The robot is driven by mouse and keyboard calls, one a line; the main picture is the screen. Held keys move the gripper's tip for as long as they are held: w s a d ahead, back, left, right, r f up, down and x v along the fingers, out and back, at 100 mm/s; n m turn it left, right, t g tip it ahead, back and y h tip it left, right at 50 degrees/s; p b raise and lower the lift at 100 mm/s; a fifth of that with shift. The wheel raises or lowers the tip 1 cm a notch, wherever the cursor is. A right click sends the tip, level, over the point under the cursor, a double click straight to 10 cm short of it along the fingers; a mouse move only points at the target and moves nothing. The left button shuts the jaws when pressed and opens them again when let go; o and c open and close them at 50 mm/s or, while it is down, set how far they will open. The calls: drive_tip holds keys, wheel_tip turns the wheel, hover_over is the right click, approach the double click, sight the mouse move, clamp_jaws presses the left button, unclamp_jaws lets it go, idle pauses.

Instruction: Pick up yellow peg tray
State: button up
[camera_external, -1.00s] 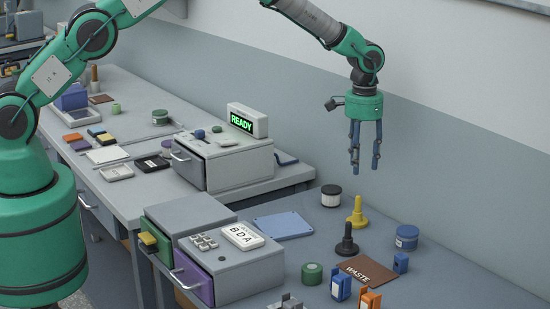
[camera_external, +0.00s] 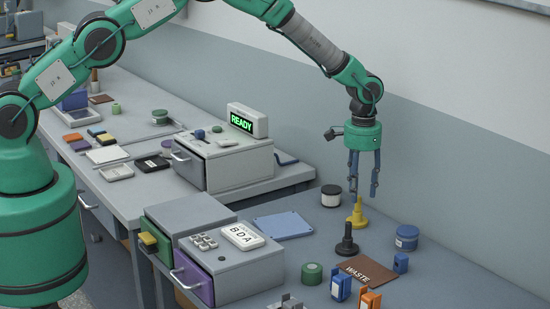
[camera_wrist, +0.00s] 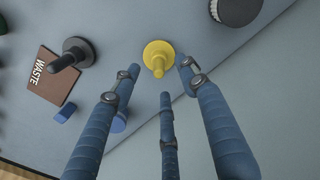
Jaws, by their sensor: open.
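A yellow peg (camera_external: 357,214) with a round flared base stands upright on the grey table in the external view. In the wrist view the yellow peg (camera_wrist: 158,58) shows just beyond my fingertips. No separate yellow tray is seen around it. My gripper (camera_external: 364,190) is open and empty, pointing down just above the peg. In the wrist view its blue fingers (camera_wrist: 160,85) are spread, with the peg near the gap between them and not held.
A black peg (camera_external: 347,240) stands close by on the near side. A black-topped white jar (camera_external: 331,195), a blue round container (camera_external: 407,237), a brown WASTE mat (camera_external: 368,271) and a green roll (camera_external: 312,273) are around. A wall rises behind the table.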

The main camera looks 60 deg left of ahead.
sight(358, 211)
drive_tip(key=shift+f, duration=0.2)
drive_tip(key=shift+s+f, duration=0.1)
drive_tip(key=shift+f, duration=2.45)
clamp_jaws()
